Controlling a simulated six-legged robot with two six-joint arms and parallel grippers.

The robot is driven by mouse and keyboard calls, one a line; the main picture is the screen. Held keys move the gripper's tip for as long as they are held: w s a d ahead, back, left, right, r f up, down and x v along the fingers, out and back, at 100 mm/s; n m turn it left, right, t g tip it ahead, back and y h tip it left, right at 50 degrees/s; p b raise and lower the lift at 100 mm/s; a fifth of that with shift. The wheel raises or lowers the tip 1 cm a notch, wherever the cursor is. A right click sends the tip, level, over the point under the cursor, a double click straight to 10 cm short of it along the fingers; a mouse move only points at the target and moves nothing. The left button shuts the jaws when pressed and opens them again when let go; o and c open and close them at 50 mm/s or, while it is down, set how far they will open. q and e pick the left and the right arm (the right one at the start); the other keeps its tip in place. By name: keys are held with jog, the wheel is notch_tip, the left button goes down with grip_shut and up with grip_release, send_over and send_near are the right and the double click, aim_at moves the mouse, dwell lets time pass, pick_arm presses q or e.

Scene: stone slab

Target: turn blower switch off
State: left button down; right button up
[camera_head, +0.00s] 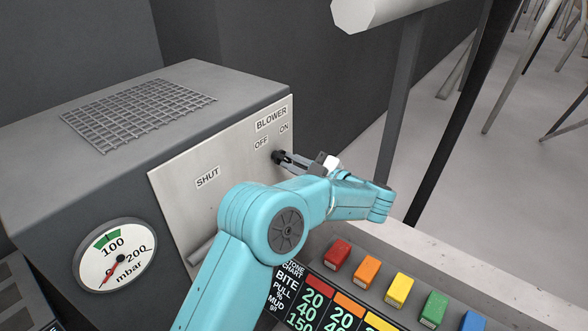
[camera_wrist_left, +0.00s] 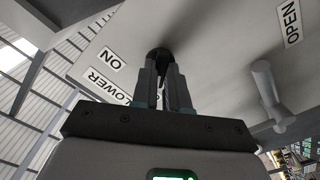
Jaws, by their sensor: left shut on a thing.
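The blower switch (camera_head: 277,156) is a small dark knob on the light panel (camera_head: 185,200) of a grey box, below the BLOWER, OFF and ON labels. My left gripper (camera_head: 284,158) reaches it from the right and is shut on it. In the left wrist view the two fingers (camera_wrist_left: 168,78) meet at the round black switch (camera_wrist_left: 158,55), with the ON label (camera_wrist_left: 112,60) to its left. The fingers cover part of the labels there. I cannot tell which label the switch points to. My right gripper is not in view.
A grey lever (camera_wrist_left: 268,88) sticks out of the panel near the OPEN label (camera_wrist_left: 291,20). A pressure gauge (camera_head: 115,255) is on the box's front. Colored blocks, including red (camera_head: 338,254) and yellow (camera_head: 399,289), sit below my arm. A wire grid (camera_head: 138,110) lies on the box top.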

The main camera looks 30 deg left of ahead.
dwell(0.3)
pick_arm(q)
jog(key=c, duration=1.1)
grip_release()
jog(key=shift+c, duration=0.2)
jog(key=s+d+p, duration=0.1)
jog(key=d+p, duration=1.3)
jog(key=d, duration=0.2)
jog(key=shift+d, duration=0.15)
jog(key=shift+s, duration=0.1)
